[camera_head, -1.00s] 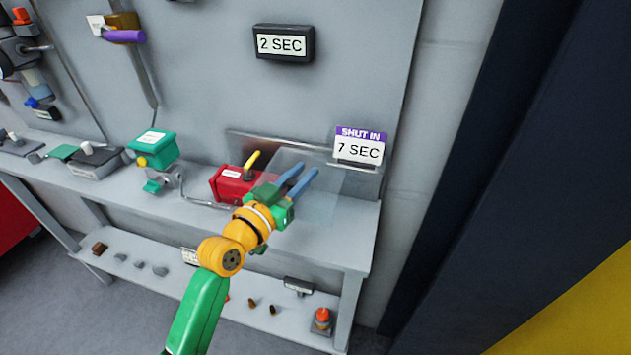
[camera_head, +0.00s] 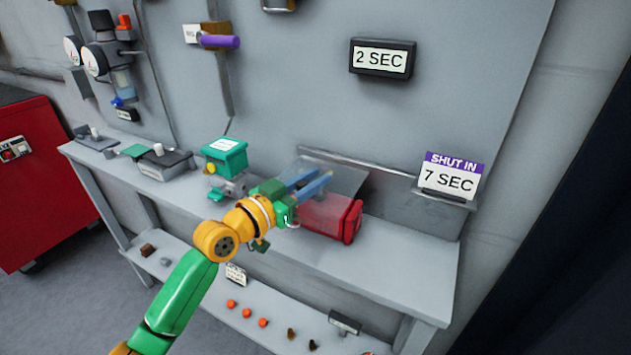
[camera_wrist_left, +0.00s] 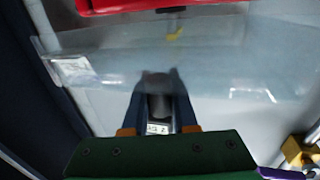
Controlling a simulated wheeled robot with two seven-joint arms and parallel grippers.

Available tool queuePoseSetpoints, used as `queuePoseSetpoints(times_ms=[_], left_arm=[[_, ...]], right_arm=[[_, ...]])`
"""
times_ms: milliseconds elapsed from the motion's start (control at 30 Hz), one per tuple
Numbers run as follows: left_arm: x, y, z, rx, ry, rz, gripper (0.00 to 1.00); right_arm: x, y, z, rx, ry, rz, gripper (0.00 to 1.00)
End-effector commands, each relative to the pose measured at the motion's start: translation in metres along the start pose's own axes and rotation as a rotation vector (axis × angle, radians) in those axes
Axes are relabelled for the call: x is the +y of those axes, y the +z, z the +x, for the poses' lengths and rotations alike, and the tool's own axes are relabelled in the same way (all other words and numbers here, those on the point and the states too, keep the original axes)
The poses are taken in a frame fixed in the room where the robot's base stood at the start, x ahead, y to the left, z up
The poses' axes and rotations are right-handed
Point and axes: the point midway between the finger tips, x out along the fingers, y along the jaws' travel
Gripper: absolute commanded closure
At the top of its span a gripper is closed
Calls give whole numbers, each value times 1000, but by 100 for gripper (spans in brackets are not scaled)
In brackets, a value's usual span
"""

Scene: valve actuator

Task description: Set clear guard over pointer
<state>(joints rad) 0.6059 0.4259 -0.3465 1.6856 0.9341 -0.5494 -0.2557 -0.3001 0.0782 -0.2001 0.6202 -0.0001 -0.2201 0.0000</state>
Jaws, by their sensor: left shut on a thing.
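My left gripper (camera_head: 322,178) is shut on the clear guard (camera_head: 345,176), a thin see-through sheet. The guard is held above the bench, overlapping the red box (camera_head: 345,218) in the head view. I cannot tell whether it touches the box. The yellow pointer is hidden in the head view. In the left wrist view, a small yellow piece (camera_wrist_left: 174,35), likely the pointer, shows through the guard (camera_wrist_left: 100,62), below a red edge (camera_wrist_left: 150,5). The dark gripper fingers (camera_wrist_left: 158,82) sit at the guard's middle. My right gripper is not in view.
A green-topped unit (camera_head: 224,158) stands left of the red box on the grey bench (camera_head: 400,262). A metal rail (camera_head: 390,172) runs behind it, with a "7 SEC" card (camera_head: 448,180) at right. The bench right of the box is clear. Small parts lie on the lower shelf.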

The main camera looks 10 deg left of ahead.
Motion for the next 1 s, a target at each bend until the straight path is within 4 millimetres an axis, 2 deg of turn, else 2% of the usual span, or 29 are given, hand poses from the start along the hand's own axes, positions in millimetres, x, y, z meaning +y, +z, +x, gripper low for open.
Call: queuePoseSetpoints(times_ms=[100,133,200,233,533,800,900,1000], left_arm=[[-2,-2,0,5,-5,3,100],[-2,-2,0,5,-5,3,68],[-2,-2,0,4,-4,3,49],[-2,-2,0,4,-4,3,44],[-1,0,-2,3,-3,2,44],[-2,4,-54,0,-5,6,44],[-3,2,-67,2,-5,3,44],[-2,0,-72,2,-4,2,44]], right_arm=[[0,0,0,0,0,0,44],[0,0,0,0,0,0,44],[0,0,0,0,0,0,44],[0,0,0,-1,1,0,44],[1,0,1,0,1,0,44],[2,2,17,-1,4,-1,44],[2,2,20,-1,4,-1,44],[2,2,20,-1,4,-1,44]])
